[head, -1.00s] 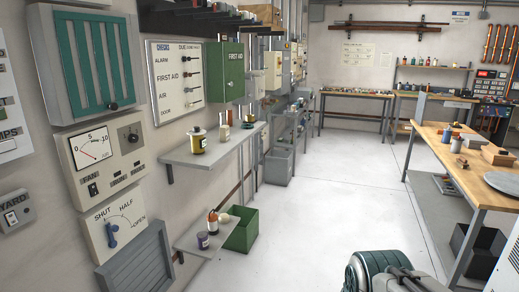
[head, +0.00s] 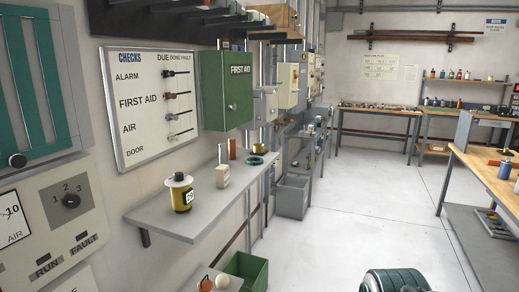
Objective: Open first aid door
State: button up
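The green first aid cabinet (head: 226,90) hangs on the left wall, just right of the white checks board. Its door (head: 241,92) bears the words FIRST AID and looks shut. A small round knob (head: 231,107) shows on the door. The cabinet is ahead and to the left of me. My gripper's fingers are not in view.
A green bin (head: 245,270) stands on the floor below. A wooden workbench (head: 500,180) is at right.

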aim_at(237, 66)
jog(key=i, duration=2.5)
jog(key=u, duration=1.15)
